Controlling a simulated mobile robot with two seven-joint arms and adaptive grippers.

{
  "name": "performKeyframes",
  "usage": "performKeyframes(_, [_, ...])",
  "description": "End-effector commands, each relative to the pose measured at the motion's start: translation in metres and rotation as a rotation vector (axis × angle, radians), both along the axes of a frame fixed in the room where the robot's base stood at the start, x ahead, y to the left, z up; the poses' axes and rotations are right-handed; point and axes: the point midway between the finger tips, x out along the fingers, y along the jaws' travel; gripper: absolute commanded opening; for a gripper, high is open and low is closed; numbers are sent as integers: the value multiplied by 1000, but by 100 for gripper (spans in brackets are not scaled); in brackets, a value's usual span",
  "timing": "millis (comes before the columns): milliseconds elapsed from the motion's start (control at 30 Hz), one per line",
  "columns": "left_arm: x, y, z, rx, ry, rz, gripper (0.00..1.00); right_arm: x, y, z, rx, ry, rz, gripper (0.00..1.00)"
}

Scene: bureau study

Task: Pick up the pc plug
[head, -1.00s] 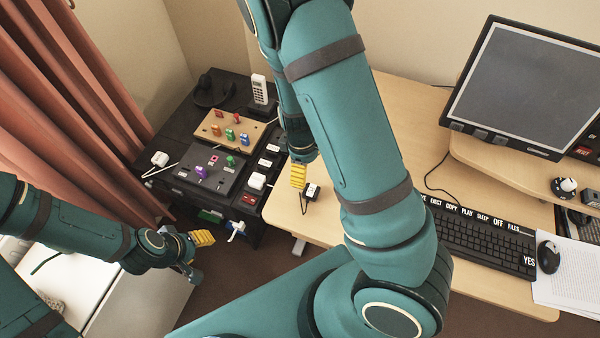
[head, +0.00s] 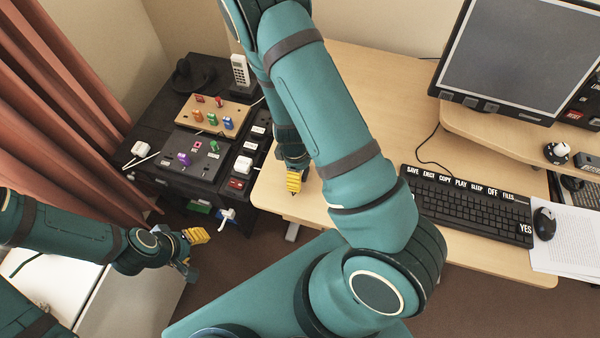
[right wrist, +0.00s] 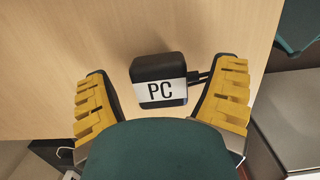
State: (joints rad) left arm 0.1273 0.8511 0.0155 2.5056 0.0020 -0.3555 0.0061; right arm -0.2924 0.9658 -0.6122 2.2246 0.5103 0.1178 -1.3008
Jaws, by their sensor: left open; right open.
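The pc plug (right wrist: 158,80) is a black block with a white "PC" label, lying on the wooden desk. In the right wrist view it sits between the two yellow fingers of my open right gripper (right wrist: 162,105), nearer the right finger, with a visible gap on the left. A dark cable runs from its right side past the right finger. In the head view my right gripper (head: 294,182) is low over the desk's left end and the plug is mostly hidden by it. My left gripper (head: 196,236) is open and empty, low at the left.
A black side table (head: 150,175) holds a power strip (head: 245,160), peg boards and a phone (head: 240,72). The desk (head: 395,90) carries a keyboard (head: 470,210), monitor (head: 515,55) and mouse (head: 544,226). The desk surface behind my right arm is clear.

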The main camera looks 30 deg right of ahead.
Motion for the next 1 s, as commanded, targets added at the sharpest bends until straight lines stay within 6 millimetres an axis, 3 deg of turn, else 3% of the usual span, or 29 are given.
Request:
performKeyframes(100, [-1, 0, -3, 0, 2, -2, 47, -1, 0, -9, 1, 1, -2, 85])
performKeyframes(333, [-1, 0, -2, 0, 2, -2, 47, -1, 0, -9, 1, 0, 0, 85])
performKeyframes(367, [-1, 0, -2, 0, 2, -2, 47, -1, 0, -9, 1, 0, 0, 81])
performKeyframes(533, [-1, 0, -2, 0, 2, -2, 47, -1, 0, -9, 1, 0, 0, 21])
performKeyframes(567, [-1, 0, -3, 0, 2, -2, 47, -1, 0, -9, 1, 0, 0, 17])
performKeyframes(867, [-1, 0, -2, 0, 2, -2, 47, -1, 0, -7, 1, -1, 0, 17])
performKeyframes(1000, [1, 0, 3, 0, -1, 0, 47, 0, 0, 8, 0, -4, 2, 17])
